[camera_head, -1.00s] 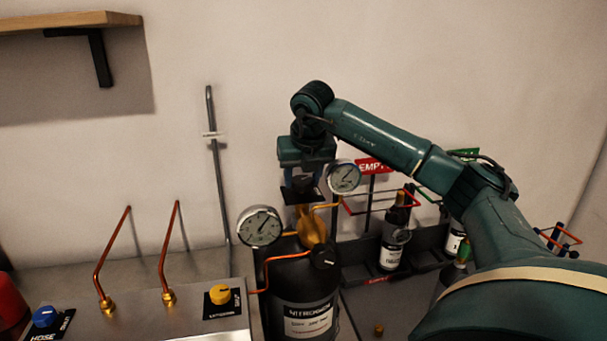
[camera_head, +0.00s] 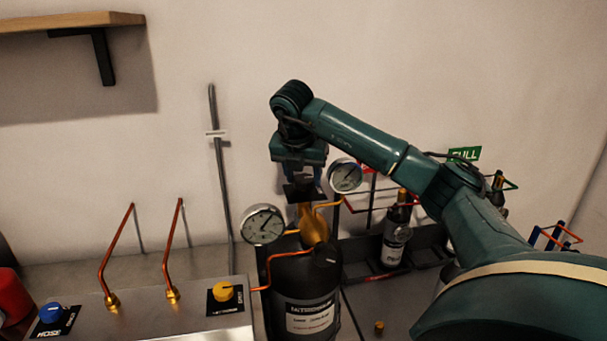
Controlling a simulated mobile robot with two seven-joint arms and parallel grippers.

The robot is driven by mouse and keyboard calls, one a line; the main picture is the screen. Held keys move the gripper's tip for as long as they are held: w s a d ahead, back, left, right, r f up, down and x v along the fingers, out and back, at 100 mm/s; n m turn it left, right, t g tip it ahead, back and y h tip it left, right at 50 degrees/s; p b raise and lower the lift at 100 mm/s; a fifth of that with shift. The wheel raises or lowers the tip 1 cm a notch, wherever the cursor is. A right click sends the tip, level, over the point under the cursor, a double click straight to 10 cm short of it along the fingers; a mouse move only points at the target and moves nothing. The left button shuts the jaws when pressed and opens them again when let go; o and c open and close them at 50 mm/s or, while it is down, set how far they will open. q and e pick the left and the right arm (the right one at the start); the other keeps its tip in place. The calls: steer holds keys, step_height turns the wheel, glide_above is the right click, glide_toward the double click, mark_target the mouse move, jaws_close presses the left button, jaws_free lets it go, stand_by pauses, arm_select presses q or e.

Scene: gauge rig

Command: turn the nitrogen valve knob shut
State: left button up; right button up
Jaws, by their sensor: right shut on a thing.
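The nitrogen cylinder (camera_head: 308,320) is black with a white label and stands at the lower middle. Its brass valve body (camera_head: 312,226) rises from the top, between two round dial gauges, the left one (camera_head: 262,225) and the right one (camera_head: 345,176). My right gripper (camera_head: 303,190) points down directly over the brass valve. It is shut on the valve knob at the top, which is mostly hidden by the fingers. A black regulator knob (camera_head: 326,254) sits lower at the front of the cylinder. My left gripper is out of view.
A steel panel (camera_head: 150,325) at left carries copper tubes, a yellow knob (camera_head: 223,291) and a blue knob (camera_head: 52,313). A smaller dark bottle (camera_head: 397,235) stands in a rack at right. A small brass piece (camera_head: 379,326) lies right of the cylinder.

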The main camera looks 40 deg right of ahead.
steer(key=shift+r, duration=0.1)
steer(key=o, duration=1)
arm_select(q)
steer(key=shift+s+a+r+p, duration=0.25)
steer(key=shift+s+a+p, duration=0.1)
steer(key=shift+p, duration=0.85)
arm_select(e)
steer(key=v, duration=1.3)
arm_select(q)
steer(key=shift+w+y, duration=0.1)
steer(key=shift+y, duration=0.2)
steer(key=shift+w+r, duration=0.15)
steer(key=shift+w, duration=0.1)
arm_select(e)
steer(key=shift+w, duration=0.1)
